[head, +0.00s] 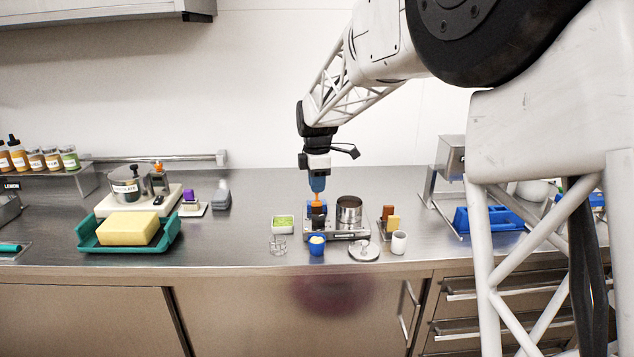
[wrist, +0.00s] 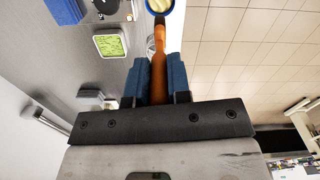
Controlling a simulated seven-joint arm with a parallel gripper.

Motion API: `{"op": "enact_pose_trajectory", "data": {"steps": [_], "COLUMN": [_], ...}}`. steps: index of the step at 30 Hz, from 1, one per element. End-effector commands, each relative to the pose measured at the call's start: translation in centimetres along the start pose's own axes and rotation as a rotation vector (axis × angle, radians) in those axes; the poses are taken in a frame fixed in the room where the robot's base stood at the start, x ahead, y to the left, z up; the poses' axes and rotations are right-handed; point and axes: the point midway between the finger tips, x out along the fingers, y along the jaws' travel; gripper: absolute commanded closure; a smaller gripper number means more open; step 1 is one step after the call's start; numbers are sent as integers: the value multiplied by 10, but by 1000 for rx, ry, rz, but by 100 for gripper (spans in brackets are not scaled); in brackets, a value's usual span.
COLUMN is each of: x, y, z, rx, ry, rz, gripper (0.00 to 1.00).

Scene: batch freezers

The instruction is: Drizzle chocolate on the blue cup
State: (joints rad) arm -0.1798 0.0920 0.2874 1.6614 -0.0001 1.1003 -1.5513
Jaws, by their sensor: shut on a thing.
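The blue cup (head: 317,245) stands near the front of the steel counter with pale yellow contents; its rim also shows at the top of the wrist view (wrist: 174,10). My gripper (head: 317,190) is shut on an orange-handled tool (wrist: 159,65), held behind and above the cup in the head view. In the wrist view the tool's dark far end overlaps the cup's near rim; I cannot tell whether it touches or what it carries. A pot labelled chocolate (head: 125,187) stands at the left on a white base.
A green dish (head: 283,224), a clear glass (head: 278,245), a metal ring pot (head: 349,211), a round lid (head: 364,251) and a white cup (head: 399,242) surround the blue cup. A teal tray (head: 90,239) holds a yellow block (head: 129,228). The counter's front edge is close to the cup.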

Motion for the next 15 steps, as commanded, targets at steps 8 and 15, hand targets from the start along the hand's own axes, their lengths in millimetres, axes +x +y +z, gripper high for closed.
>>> {"op": "enact_pose_trajectory", "data": {"steps": [8, 15], "x": [14, 30], "y": [0, 0], "z": [0, 0], "rx": [0, 0], "ry": [0, 0], "rz": [-1, -1], "gripper": [100, 100]}}
